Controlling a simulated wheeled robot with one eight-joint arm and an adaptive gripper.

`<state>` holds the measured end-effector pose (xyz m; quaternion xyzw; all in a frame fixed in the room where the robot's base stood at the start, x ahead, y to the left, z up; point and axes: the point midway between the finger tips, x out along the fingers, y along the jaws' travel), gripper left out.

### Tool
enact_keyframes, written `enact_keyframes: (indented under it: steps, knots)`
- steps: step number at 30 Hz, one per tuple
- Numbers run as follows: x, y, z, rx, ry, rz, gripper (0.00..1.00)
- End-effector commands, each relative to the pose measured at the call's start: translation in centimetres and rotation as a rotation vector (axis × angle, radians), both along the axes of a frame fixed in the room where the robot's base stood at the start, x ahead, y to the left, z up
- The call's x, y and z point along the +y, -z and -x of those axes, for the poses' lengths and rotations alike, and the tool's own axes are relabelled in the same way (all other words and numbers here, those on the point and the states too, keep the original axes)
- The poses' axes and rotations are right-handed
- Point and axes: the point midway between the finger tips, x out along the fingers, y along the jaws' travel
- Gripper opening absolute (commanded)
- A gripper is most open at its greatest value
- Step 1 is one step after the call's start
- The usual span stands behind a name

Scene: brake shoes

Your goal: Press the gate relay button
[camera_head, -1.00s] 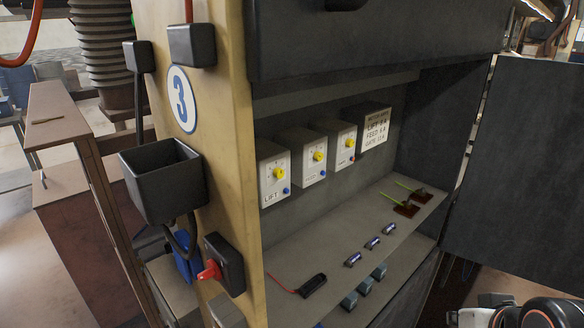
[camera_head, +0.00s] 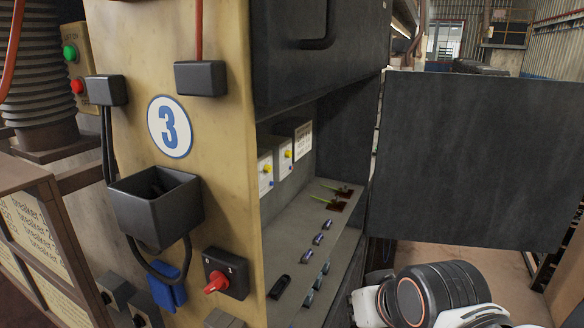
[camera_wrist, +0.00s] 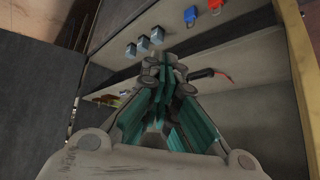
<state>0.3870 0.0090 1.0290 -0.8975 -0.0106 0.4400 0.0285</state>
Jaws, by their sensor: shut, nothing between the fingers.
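Inside the open cabinet in the head view, two pale relay boxes with yellow dials show past the yellow side panel. The farther one, beside the label plate (camera_head: 303,140), appears to be the gate relay (camera_head: 283,158); its lettering is too small to read. A small blue button appears below its dial. The nearer relay box (camera_head: 265,172) is partly cut off by the panel edge. My gripper (camera_wrist: 163,75) is shut and empty in the wrist view, its teal fingers together in front of the cabinet shelves. No relay is clearly visible there. The gripper is out of the head view.
The open dark door (camera_head: 475,155) stands right of the cabinet, behind my arm. The shelf (camera_head: 270,240) holds small cylinders and a black clip. A black bin (camera_head: 155,208) and a red rotary switch (camera_head: 217,284) project from the yellow panel. The wrist view shows a red padlock (camera_wrist: 215,6).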

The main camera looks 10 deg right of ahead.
Motion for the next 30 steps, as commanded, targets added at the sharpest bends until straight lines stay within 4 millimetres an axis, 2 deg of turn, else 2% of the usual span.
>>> enact_keyframes:
  steps: [1,9,14,18,24,30]
  knots:
    - [0.4,-1.3,-1.5,-0.023,0.007,-0.033,0.0]
    - [2.0,-7.0,-11.1,-0.19,0.081,-0.291,0.0]
    - [1.5,-9.8,-16.6,-0.288,0.152,-0.445,0.0]
    - [0.0,-11.7,-21.0,-0.373,0.224,-0.576,0.0]
    - [-3.0,-13.3,-25.7,-0.472,0.331,-0.737,0.0]
    - [-5.3,-13.6,-27.8,-0.522,0.398,-0.831,0.0]
